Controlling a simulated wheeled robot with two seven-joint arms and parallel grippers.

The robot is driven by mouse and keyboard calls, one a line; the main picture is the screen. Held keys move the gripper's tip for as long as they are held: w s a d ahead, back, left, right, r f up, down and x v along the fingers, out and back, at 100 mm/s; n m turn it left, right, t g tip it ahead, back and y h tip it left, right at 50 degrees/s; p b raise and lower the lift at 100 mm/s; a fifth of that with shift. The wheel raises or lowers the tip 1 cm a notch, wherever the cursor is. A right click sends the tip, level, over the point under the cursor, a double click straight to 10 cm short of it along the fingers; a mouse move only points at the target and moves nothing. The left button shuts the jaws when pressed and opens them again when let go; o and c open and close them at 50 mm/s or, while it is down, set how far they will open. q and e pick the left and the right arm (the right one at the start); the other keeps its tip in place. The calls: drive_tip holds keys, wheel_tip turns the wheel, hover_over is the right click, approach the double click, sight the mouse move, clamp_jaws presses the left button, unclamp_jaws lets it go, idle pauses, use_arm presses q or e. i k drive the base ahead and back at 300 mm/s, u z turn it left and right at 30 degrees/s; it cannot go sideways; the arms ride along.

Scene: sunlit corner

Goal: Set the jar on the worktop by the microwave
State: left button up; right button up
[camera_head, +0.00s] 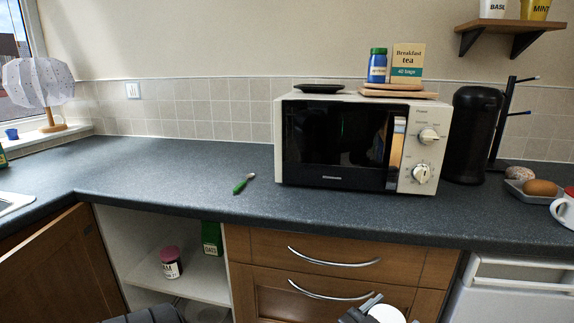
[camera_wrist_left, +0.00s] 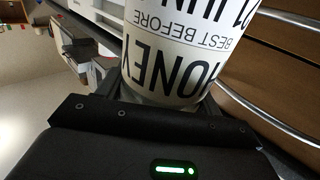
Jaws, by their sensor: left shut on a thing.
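A jar (camera_wrist_left: 172,50) with a white label reading HONEY and BEST BEFORE fills the upper middle of the left wrist view. My left gripper (camera_wrist_left: 165,100) is shut on it. In the head view the jar's white round end (camera_head: 388,314) shows at the bottom edge, in front of the drawers and below worktop level, with parts of my left gripper (camera_head: 372,311) beside it. The rest of the jar is cut off there. The white microwave (camera_head: 360,97) with a dark door stands on the dark worktop (camera_head: 165,175). My right gripper is not in view.
A green-handled utensil (camera_head: 243,184) lies just left of the microwave; worktop further left is clear. A black canister (camera_head: 474,135), mug rack and tray (camera_head: 523,191) crowd the right. A blue jar and tea box top the microwave. A jam jar (camera_head: 171,263) sits in the open cupboard.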

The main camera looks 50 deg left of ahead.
sight(167, 183)
drive_tip(key=z, duration=1.3)
drive_tip(key=k, duration=1.1)
drive_tip(key=u, duration=2.05)
